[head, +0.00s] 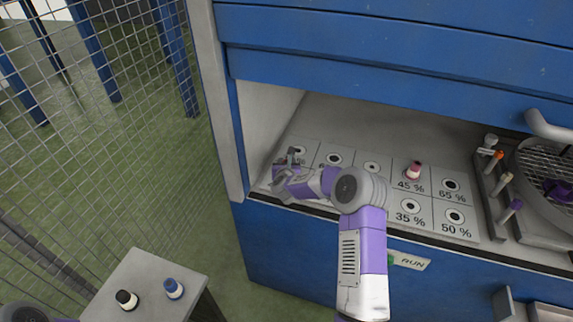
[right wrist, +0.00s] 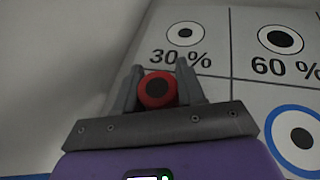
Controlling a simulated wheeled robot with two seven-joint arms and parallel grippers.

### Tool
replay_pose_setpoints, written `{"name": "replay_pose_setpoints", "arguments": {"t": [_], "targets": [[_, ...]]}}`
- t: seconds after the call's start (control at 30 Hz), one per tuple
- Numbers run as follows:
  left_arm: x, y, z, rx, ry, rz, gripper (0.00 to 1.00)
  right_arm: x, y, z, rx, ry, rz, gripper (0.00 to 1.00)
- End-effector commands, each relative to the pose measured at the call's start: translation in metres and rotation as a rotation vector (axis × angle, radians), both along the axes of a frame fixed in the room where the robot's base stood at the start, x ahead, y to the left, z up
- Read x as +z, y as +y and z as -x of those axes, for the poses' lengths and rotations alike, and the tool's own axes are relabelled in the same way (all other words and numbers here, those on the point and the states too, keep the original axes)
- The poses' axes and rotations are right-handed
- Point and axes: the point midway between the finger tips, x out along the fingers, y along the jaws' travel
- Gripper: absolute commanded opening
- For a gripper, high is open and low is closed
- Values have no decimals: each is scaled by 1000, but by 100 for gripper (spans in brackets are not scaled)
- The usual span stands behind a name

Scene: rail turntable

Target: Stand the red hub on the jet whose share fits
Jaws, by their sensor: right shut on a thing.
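The red hub (right wrist: 157,90) shows between the fingers of my right gripper (right wrist: 160,88) in the right wrist view. In the head view my right gripper (head: 287,168) is at the left end of the jet panel (head: 385,200), and the hub cannot be made out there. In the wrist view the hub is just below the 30 % jet (right wrist: 185,34), left of the 60 % jet (right wrist: 281,40). A blue-ringed jet (right wrist: 301,138) is at lower right. In the head view, labels read 45 %, 65 % (head: 451,185), 35 % (head: 410,206) and 50 % (head: 455,216). My left gripper is not seen.
A pinkish-red hub (head: 414,170) stands at the 45 % square. A black hub (head: 126,299) and a blue hub (head: 173,288) stand on a grey stand (head: 150,268). Colored levers (head: 503,180) and a round mesh-covered unit (head: 545,160) are right. The cabinet's left wall (head: 262,120) is close to my gripper.

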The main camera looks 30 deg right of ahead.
Motion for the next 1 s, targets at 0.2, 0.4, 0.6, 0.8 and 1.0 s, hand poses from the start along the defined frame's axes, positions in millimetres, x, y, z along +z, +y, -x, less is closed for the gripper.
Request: {"name": "replay_pose_setpoints", "arguments": {"t": [0.2, 0.4, 0.6, 0.8, 1.0], "targets": [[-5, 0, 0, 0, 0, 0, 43, -2, 0, 0, 1, -2, 1, 0], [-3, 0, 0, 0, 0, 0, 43, -2, 0, 0, 1, 1, -1, 64], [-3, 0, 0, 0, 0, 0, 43, -2, 0, 0, 1, 1, -1, 64], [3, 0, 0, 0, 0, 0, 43, 3, 1, 1, 1, 1, -1, 64], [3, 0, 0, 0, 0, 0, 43, 12, 14, 23, 2, 2, -1, 64]]}}
